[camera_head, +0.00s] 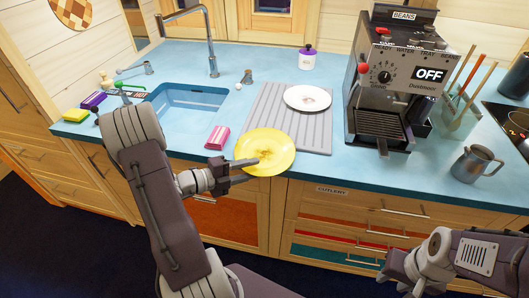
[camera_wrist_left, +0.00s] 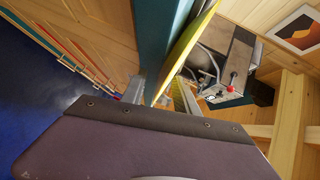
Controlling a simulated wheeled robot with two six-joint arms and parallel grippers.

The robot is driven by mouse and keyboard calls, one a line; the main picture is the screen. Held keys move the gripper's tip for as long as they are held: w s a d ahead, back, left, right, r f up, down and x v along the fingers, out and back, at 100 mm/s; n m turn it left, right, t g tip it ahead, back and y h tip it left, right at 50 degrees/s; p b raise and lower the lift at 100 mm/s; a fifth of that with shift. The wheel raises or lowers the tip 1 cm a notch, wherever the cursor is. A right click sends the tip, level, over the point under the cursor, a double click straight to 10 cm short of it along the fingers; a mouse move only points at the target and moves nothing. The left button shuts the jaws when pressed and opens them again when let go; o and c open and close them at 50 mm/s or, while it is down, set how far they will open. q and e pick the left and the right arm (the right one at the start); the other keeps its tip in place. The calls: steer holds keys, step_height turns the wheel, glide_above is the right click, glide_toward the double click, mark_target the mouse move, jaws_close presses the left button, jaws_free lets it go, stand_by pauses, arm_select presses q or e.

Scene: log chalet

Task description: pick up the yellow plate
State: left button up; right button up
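The yellow plate (camera_head: 268,150) lies at the front of the blue counter, its near rim reaching out over the front edge. In the left wrist view the plate (camera_wrist_left: 188,45) shows nearly edge-on. My left gripper (camera_head: 243,171) is at the plate's near left rim, its two fingers apart. The wrist view shows the rim reaching between the fingers of my left gripper (camera_wrist_left: 162,93), without a clear grip. My right gripper (camera_head: 396,272) is low at the right, in front of the drawers and away from the plate; its fingers are not clear.
A white plate (camera_head: 307,98) lies on the grey draining mat (camera_head: 262,112) behind. A pink packet (camera_head: 217,137) lies just left of the yellow plate. The sink (camera_head: 185,108), coffee machine (camera_head: 390,90), and metal jug (camera_head: 474,164) share the counter. Drawers stand below.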

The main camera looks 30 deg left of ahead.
arm_select(q)
jaws_close()
stand_by(1.2)
